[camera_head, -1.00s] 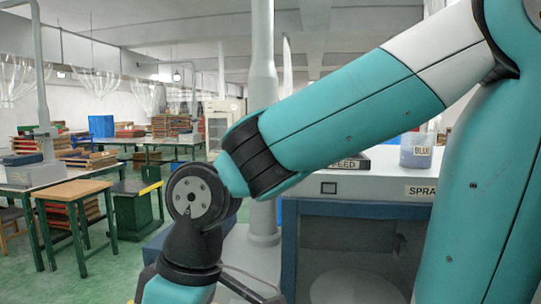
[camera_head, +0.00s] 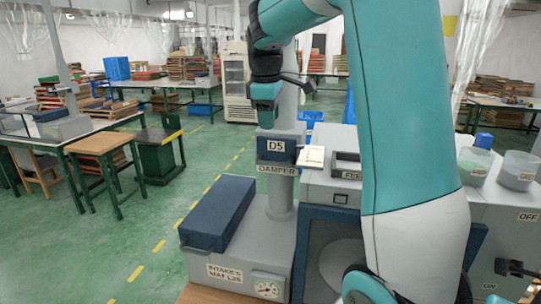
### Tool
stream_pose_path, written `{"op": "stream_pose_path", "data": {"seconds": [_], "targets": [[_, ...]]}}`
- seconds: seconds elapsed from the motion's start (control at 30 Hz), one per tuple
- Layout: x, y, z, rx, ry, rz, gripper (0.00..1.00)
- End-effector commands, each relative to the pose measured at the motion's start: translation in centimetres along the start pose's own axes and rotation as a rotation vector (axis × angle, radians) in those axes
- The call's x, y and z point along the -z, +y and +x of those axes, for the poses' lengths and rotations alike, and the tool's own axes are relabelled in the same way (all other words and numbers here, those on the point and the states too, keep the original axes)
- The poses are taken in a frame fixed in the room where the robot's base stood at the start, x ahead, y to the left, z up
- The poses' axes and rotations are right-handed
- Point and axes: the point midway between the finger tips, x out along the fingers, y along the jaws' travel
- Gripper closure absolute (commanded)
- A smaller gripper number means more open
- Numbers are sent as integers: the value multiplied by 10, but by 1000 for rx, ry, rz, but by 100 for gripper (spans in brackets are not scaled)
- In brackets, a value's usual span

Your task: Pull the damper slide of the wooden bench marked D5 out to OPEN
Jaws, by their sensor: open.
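The D5 sign (camera_head: 277,147) is on a dark blue box on a grey column, with a DAMPER label (camera_head: 277,170) below it. A pale plate with small marks (camera_head: 311,157) juts out to the right of the box. It looks like the damper slide, but I cannot read its marks or tell its setting. My gripper (camera_head: 266,118) points down at the top of the D5 box. It is open and empty; its fingertips are small and hard to make out, and I cannot tell whether they touch the box. My upper arm hides what is to the right.
Brown wood (camera_head: 200,295) shows below. A grey spray booth (camera_head: 330,185) is close on the right, with clear tubs (camera_head: 519,170).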

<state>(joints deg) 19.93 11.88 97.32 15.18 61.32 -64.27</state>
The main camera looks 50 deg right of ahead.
Motion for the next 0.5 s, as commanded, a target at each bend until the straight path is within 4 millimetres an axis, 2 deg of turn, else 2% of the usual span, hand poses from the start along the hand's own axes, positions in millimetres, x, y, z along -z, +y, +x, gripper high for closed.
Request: {"op": "stream_pose_path", "data": {"seconds": [0.3,0.5], "targets": [[0,-1,72,5,-2,0,60],[0,-1,106,4,0,-1,60]]}}
